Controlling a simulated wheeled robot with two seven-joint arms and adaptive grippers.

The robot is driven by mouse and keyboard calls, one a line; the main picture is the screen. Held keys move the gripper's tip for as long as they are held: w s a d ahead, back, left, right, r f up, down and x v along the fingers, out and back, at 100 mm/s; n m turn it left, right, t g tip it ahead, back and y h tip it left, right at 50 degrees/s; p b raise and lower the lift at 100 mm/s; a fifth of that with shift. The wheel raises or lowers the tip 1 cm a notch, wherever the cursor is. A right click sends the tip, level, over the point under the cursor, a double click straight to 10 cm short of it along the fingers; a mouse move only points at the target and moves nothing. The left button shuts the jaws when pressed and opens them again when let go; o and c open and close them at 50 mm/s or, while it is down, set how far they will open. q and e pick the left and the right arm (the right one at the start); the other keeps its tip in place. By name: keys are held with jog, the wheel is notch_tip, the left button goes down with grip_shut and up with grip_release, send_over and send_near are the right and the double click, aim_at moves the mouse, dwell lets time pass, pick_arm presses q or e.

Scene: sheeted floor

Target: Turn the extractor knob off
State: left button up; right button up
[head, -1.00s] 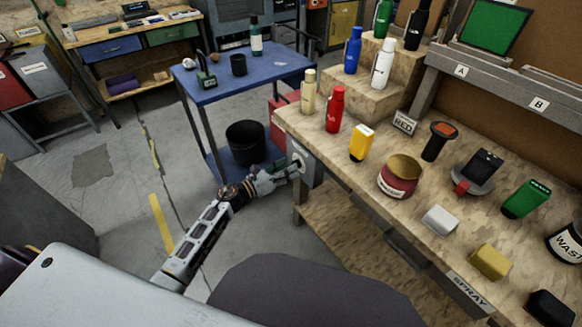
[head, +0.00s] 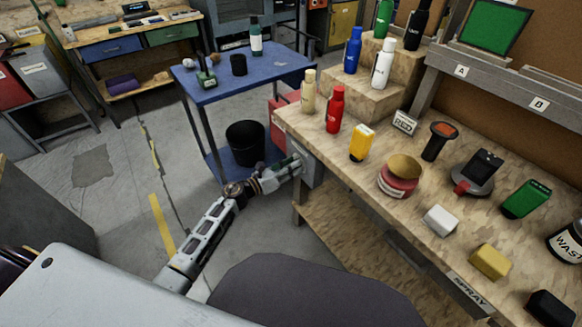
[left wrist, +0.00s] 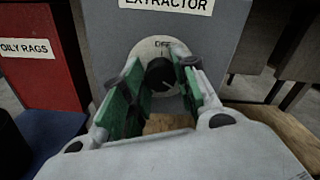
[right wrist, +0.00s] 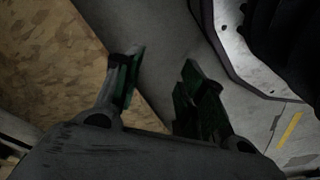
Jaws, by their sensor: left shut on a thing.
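The extractor knob (left wrist: 160,74) is black and sits on a round pale dial (left wrist: 146,48) in the left wrist view. "OFF" is printed at the dial's top, and a small pale mark shows at the knob's lower right. The dial is on a grey box (left wrist: 105,30) labelled "EXTRACTOR". My left gripper (left wrist: 157,66) is shut on the knob, one green-padded finger on each side. In the head view, my left gripper (head: 292,166) reaches the grey box (head: 309,166) at the workbench's end and hides the knob. My right gripper (right wrist: 163,60) is open and empty in the right wrist view.
A blue cart (head: 280,70) with a black bin (head: 245,141) stands behind my left gripper. A red oily-rags bin (left wrist: 35,65) is left of the box.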

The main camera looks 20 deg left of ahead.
pick_arm(q)
jog(key=shift+n, duration=0.3)
pick_arm(e)
jog(key=shift+f, duration=0.1)
jog(key=s+d+f+p, duration=0.4)
jog(key=s+d+f, duration=0.1)
jog(key=f, duration=0.3)
pick_arm(q)
jog(key=n+p, duration=0.3)
jog(key=n, duration=0.8)
jog(key=n+p, duration=0.4)
jog(key=n, duration=0.8)
jog(key=shift+f+n, duration=0.2)
jog(key=shift+n, duration=0.1)
pick_arm(e)
jog(key=s+d+h, duration=0.1)
jog(key=s+d, duration=0.6)
jog(key=s, duration=0.6)
jog(key=shift+s+d+f+g, duration=0.2)
jog(key=shift+s+f+g, duration=0.1)
jog(key=shift+g, duration=0.1)
jog(key=shift+w, duration=0.1)
pick_arm(q)
jog(key=o, duration=1)
pick_arm(e)
jog(key=shift+a, duration=0.35)
